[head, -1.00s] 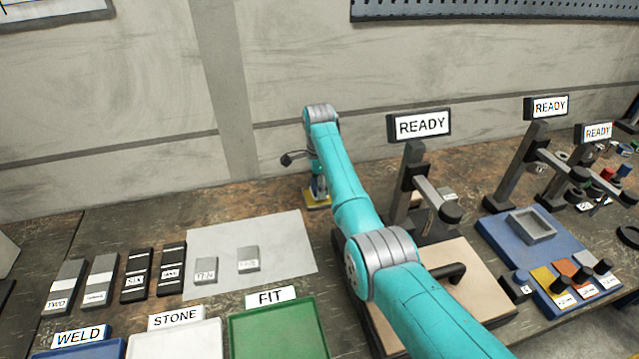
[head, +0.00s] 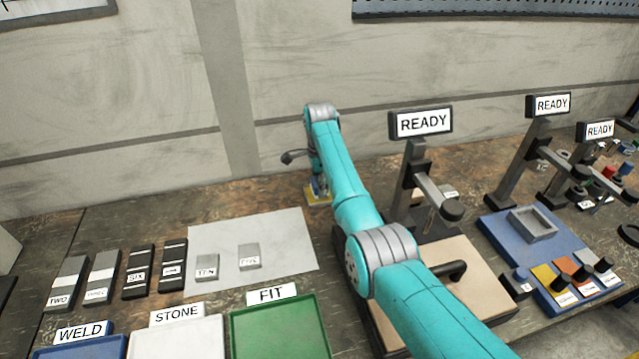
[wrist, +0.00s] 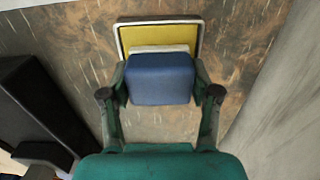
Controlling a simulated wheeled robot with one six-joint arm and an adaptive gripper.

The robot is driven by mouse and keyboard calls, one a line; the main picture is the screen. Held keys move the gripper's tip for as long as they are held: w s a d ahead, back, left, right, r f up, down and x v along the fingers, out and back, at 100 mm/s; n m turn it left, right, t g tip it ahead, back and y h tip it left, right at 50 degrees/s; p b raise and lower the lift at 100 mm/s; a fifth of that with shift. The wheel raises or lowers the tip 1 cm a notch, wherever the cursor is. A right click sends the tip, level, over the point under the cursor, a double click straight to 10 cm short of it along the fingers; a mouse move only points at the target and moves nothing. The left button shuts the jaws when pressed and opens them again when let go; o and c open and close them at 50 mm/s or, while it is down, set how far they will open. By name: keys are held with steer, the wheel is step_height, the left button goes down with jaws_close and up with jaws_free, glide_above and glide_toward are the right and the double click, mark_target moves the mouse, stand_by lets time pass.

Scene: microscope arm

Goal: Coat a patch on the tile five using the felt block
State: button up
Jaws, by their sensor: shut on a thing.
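The felt block (wrist: 160,78) is blue with a pale layer along its far edge. My gripper (wrist: 160,92) is shut on it, one finger on each side. In the wrist view the block is over or on a yellow pad (wrist: 158,35) in a white-rimmed tray; I cannot tell whether they touch. In the head view my gripper (head: 319,183) is low at this yellow pad (head: 318,201), near the back wall, and mostly hidden by my arm. A grey tile (head: 249,256) with a blurred label that seems to read FIVE lies on the pale sheet, left of my arm.
Another grey tile (head: 207,268), marked TEN, shares the sheet (head: 285,240). Several labelled tiles stand to its left. A green FIT tray (head: 280,330) and a white STONE tray (head: 178,340) are in front. A microscope stand (head: 412,180) with a READY sign is right of my arm.

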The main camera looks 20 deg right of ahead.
steer(key=shift+f, duration=0.4)
stand_by(1.2)
steer(key=shift+r, duration=3.5)
steer(key=shift+f, duration=3.5)
